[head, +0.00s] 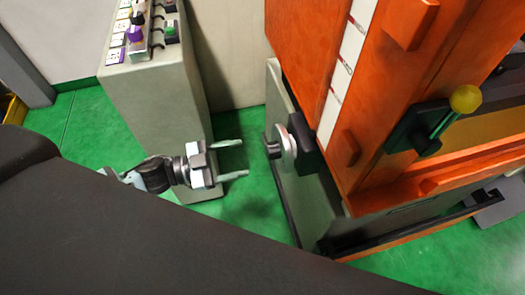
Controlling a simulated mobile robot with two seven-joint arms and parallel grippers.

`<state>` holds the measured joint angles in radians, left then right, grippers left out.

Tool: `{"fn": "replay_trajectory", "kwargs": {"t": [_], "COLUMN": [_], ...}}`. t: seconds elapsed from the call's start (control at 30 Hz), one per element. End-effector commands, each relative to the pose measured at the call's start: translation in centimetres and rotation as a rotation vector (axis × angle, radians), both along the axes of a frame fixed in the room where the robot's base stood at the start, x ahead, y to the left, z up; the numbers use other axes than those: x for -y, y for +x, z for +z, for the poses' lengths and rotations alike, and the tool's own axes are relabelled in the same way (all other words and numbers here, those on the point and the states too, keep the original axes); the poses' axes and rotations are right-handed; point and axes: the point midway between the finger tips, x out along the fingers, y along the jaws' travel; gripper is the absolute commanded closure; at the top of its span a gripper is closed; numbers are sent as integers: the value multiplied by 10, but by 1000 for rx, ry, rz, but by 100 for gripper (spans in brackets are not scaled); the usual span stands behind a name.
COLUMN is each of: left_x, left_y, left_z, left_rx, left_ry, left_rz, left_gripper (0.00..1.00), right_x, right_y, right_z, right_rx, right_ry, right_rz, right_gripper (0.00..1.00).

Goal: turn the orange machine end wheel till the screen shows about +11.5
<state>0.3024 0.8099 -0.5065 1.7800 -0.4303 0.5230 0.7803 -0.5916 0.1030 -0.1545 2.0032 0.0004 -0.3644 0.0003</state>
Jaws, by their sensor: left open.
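The orange machine (315,60) stands on the right. Its end wheel (288,147) sticks out from the machine's left end, a grey disc with a dark knob (272,149) and a black mount behind it. My left gripper (238,159) is open and empty. Its two fingers point right toward the wheel, with a gap between fingertips and wheel; they do not touch it. No screen with a readable number is in view. My right gripper is not in view.
A grey cabinet (160,105) with coloured knobs and switches stands behind my left gripper. A lever with a yellow ball (466,99) sits on the machine's front. Green floor (255,215) shows between cabinet and machine. A dark surface fills the lower left.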

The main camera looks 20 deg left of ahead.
Motion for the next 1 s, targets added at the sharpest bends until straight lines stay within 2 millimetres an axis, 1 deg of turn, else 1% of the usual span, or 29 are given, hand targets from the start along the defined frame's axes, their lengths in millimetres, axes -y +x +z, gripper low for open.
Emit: {"fn": "replay_trajectory", "kwargs": {"t": [0.3,0.43,0.6,0.87,0.93,1.0], "left_x": [38,51,59,60,60,60], "left_y": [26,35,40,40,40,40], "left_z": [3,2,1,1,1,1], "left_rx": [4,4,1,-1,1,1], "left_ry": [-3,-3,-1,-1,-1,-1], "left_rz": [1,1,2,2,2,2], "left_gripper": [39,39,39,39,45,54], "right_x": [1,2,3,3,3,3], "right_y": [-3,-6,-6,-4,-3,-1], "right_z": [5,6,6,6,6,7], "right_rx": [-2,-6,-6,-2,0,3], "right_ry": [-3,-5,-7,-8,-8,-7], "right_rz": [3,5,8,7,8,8], "right_gripper": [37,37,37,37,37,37]}}
